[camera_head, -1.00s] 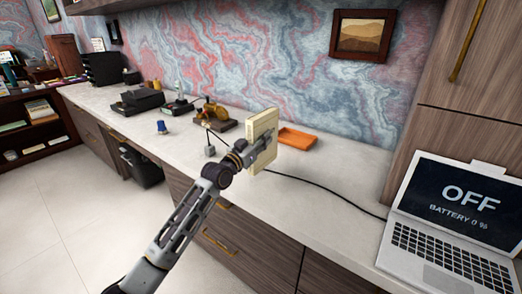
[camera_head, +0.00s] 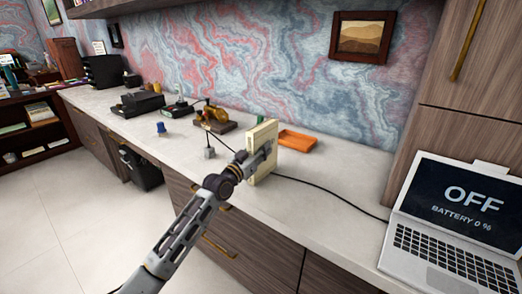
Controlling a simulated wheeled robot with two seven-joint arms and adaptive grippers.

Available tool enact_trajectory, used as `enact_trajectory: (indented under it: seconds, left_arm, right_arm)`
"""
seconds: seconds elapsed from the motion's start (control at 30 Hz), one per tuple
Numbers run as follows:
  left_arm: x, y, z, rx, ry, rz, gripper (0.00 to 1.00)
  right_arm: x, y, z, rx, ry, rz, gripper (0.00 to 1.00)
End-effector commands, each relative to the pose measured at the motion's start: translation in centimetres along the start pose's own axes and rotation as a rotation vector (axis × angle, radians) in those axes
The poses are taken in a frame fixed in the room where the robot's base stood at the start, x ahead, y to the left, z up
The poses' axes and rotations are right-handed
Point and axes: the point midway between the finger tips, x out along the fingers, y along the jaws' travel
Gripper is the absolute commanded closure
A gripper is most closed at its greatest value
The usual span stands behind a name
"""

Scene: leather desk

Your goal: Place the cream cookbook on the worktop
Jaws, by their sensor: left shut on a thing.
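The cream cookbook (camera_head: 259,146) is upright in the head view, over the middle of the pale worktop (camera_head: 330,200). My left gripper (camera_head: 264,152) is shut on it from the near side, and the wrist partly covers the gripper. The book's lower edge is at or close to the worktop surface; I cannot tell whether it touches. My right gripper is not in view.
An orange tray (camera_head: 298,140) lies just right of the book. A black cable (camera_head: 330,190) runs across the worktop to the laptop (camera_head: 455,215) at the right. A brass object on a dark base (camera_head: 214,120) and a blue item (camera_head: 161,128) stand to the left.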

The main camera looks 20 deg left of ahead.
Motion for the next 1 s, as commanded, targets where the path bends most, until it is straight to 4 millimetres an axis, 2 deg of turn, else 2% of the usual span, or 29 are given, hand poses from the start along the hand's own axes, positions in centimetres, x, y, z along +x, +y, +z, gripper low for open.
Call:
enact_trajectory:
  seconds: [0.27, 0.3, 0.47, 1.0]
  left_arm:
    - [0.00, -0.03, -0.16, 0.001, 0.006, 0.000, 1.00]
    - [-0.03, -0.02, 0.17, 0.000, 0.000, 0.000, 0.71]
    - [-0.02, -0.02, 0.13, 0.000, 0.000, 0.000, 0.50]
    - [-0.33, -0.02, -0.07, 0.001, 0.000, 0.000, 0.50]
  right_arm:
    - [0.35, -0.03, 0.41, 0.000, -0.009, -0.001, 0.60]
    - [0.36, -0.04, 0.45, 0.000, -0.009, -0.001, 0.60]
    - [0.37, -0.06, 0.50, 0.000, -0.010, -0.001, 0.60]
    - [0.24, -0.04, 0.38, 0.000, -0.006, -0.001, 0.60]
